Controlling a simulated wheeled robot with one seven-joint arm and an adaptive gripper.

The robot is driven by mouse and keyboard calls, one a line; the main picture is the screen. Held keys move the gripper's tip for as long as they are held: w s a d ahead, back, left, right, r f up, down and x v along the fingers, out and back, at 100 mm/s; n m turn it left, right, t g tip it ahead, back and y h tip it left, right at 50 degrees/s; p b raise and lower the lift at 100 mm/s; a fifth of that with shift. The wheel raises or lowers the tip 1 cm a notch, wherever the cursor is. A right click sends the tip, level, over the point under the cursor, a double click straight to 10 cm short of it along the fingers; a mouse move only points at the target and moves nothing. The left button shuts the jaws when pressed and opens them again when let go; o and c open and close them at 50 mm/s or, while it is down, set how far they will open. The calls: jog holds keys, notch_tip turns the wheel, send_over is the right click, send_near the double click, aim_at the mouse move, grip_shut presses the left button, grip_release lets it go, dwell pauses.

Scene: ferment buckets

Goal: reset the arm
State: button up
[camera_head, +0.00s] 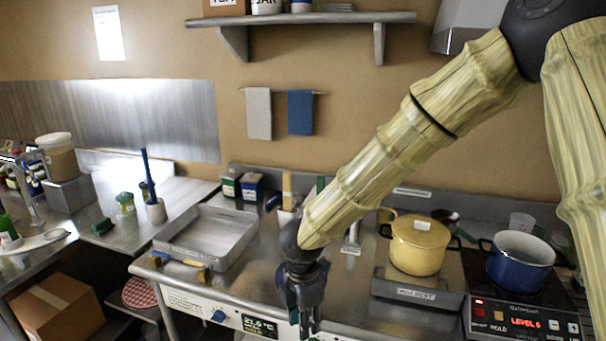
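My arm reaches in from the upper right, with bamboo-patterned links crossing the middle of the view. My gripper (305,322) hangs pointing down at the front edge of the steel counter, left of the yellow pot. Its fingertips lie near the bottom of the view, and I cannot make out the gap between them clearly. I see nothing clearly held in it. The arm hides part of the counter and wall behind it.
An empty metal tray (207,238) lies to the left. A wall shelf (300,19) is above. A cardboard box (62,306) sits low at left.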

jog(key=s+d+f+n+t+h+b, duration=0.1)
jog(key=s+d+f+n+h, duration=0.15)
jog(key=d+f+n, duration=0.8)
jog(key=s+d+f+n+t+h, duration=0.1)
jog(key=s+d+f+n, duration=0.45)
jog(key=f+n, duration=0.7)
jog(key=s+d+f+n+y, duration=0.1)
jog(key=s+d+f+n, duration=0.1)
jog(key=s+f+n, duration=0.2)
jog(key=s+d+f+n+g+y+b, duration=0.1)
jog(key=s+f+n, duration=0.3)
jog(key=s+n, duration=0.5)
jog(key=s+d+f+n+g+y, duration=0.1)
jog(key=s+d+f+n, duration=0.2)
jog(key=s+n, duration=0.4)
jog(key=f+n, duration=0.1)
jog(key=n, duration=0.3)
jog(key=shift+s+f+y, duration=0.25)
jog(key=shift+s+y, duration=0.05)
jog(key=shift+y, duration=0.05)
jog(key=shift+d, duration=0.15)
